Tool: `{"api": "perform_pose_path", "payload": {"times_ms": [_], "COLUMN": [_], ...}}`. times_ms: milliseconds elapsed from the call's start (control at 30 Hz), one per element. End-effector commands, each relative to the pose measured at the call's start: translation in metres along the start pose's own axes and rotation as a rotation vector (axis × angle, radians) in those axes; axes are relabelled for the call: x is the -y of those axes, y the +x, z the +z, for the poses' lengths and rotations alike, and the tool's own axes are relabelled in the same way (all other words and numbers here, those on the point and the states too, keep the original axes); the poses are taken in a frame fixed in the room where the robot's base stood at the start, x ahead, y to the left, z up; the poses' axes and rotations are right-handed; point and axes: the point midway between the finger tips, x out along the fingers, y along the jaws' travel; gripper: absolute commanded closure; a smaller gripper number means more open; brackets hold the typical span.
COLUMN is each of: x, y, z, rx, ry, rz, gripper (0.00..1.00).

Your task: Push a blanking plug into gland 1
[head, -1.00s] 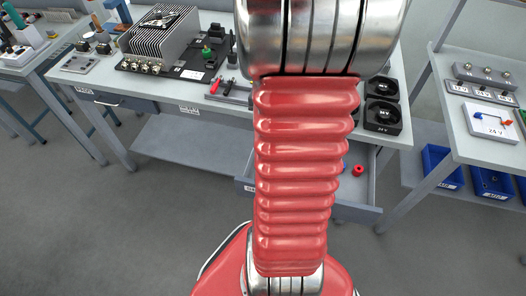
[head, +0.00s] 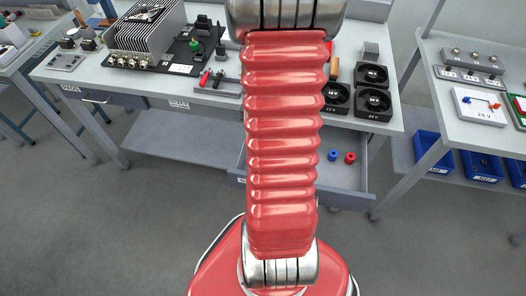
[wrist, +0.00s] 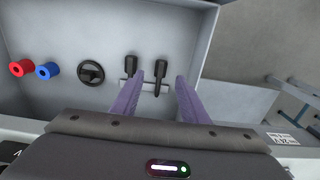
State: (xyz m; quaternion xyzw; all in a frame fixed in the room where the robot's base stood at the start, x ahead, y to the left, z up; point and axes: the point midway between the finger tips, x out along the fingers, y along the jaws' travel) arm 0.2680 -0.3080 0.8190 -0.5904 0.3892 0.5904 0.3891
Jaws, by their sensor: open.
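My gripper (wrist: 160,82) shows in the wrist view as two purple fingers, apart and with nothing between them. They point into an open grey drawer (wrist: 60,95). Just beyond the fingertips are two black handled pieces (wrist: 146,70) at a small bracket. A black wheel-like piece (wrist: 91,72), a blue ring-shaped piece (wrist: 47,70) and a red one (wrist: 19,68) lie to the left. I cannot tell which piece is a blanking plug. In the head view, several round metal fittings (head: 130,62) sit on the finned box's front; which is gland 1 cannot be read. My arm hides my gripper there.
The drawer (head: 345,182) juts from the bench (head: 225,100). On the bench are a finned metal box (head: 150,35), black round holders (head: 375,105) and a red-handled tool (head: 205,78). A side table (head: 440,115) with blue bins (head: 482,165) below stands at right.

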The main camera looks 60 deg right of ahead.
Motion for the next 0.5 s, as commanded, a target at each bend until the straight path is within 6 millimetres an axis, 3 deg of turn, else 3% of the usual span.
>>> {"api": "perform_pose_path", "payload": {"times_ms": [133, 500], "x": [-0.0001, 0.0001], "y": [0.0091, 0.0110], "z": [0.0006, 0.0006], "rx": [0.001, 0.001], "ry": [0.000, -0.001], "rz": [0.000, 0.000], "gripper": [0.59, 0.59]}}
